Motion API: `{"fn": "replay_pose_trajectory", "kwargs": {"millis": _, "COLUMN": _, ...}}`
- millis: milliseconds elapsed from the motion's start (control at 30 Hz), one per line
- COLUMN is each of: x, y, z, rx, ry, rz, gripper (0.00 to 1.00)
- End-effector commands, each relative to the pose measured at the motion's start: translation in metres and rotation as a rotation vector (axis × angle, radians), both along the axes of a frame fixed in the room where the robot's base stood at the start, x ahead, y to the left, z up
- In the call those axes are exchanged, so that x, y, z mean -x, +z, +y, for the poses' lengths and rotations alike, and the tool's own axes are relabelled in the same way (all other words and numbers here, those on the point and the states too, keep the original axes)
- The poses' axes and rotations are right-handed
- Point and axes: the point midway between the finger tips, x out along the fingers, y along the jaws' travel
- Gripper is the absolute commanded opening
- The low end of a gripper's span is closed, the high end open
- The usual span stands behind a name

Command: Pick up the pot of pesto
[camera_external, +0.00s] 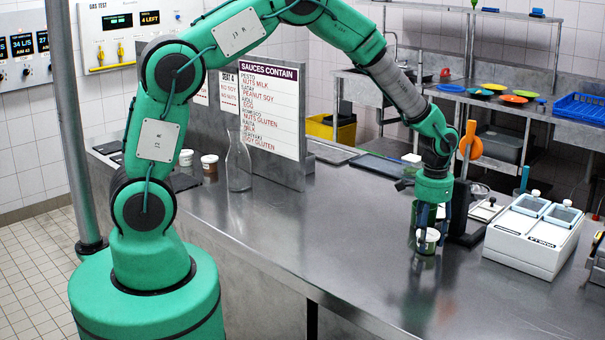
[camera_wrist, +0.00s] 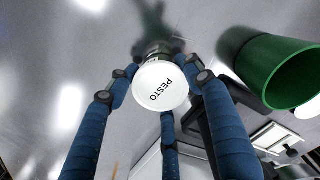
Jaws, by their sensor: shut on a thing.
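My gripper (camera_external: 427,232) points straight down over the steel counter (camera_external: 330,235). Its three blue fingers (camera_wrist: 166,92) are closed around the pot, which looks upright. The pot's sides are mostly hidden by the lid and fingers in the wrist view. I cannot tell whether its base touches the counter.
A green open container (camera_wrist: 270,65) stands close beside the pot. A white unit with lidded compartments (camera_external: 535,236) is to the right. An orange utensil (camera_external: 470,141) stands behind my wrist. A sauce sign (camera_external: 271,105) and a glass carafe (camera_external: 238,166) are left. The front counter is clear.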

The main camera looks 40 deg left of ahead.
Motion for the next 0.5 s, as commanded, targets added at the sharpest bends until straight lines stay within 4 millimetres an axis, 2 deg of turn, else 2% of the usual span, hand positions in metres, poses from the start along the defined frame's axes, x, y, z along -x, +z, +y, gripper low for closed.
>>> {"fn": "replay_pose_trajectory", "kwargs": {"millis": 167, "x": -0.001, "y": 0.012, "z": 0.0, "rx": 0.001, "ry": 0.0, "rz": -0.002, "gripper": 0.21}}
{"fn": "replay_pose_trajectory", "kwargs": {"millis": 367, "x": -0.001, "y": 0.038, "z": 0.0, "rx": 0.001, "ry": 0.0, "rz": -0.003, "gripper": 0.21}}
{"fn": "replay_pose_trajectory", "kwargs": {"millis": 500, "x": 0.02, "y": 0.037, "z": 0.009, "rx": 0.0, "ry": 0.0, "rz": 0.0, "gripper": 0.21}}
